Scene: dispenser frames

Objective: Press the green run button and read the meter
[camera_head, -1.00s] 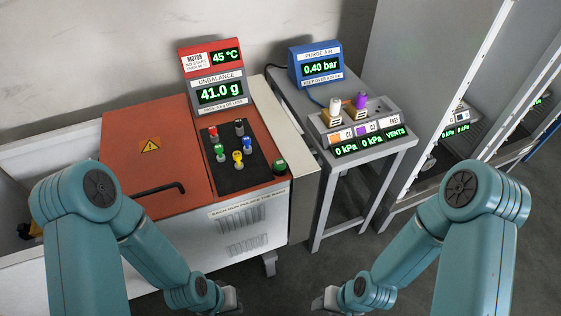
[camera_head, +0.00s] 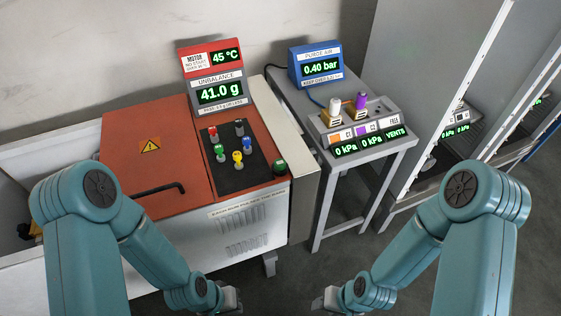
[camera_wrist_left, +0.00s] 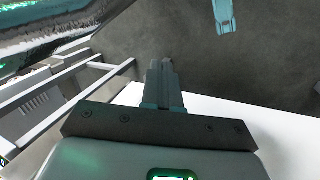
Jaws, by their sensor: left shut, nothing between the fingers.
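A round green button (camera_head: 280,167) sits at the right front corner of the orange machine top. A second green knob (camera_head: 219,151) is on the black panel (camera_head: 236,180). I cannot read which one is marked run. The meter (camera_head: 221,93), labelled UNBALANCE, reads 41.0 g in green digits. My left gripper (camera_head: 232,299) is low in the head view, below and in front of the machine, apart from both green controls. In the left wrist view its fingers (camera_wrist_left: 163,82) are together with nothing between them. My right gripper (camera_head: 325,300) is at the bottom edge; its fingers are not clear.
A red display (camera_head: 211,56) above the meter reads 45 °C. A grey table (camera_head: 305,112) to the right holds a blue display (camera_head: 316,65) reading 0.40 bar and a grey vents box (camera_head: 360,130). A black handle (camera_head: 158,188) lies on the machine top. Grey floor lies between the arms.

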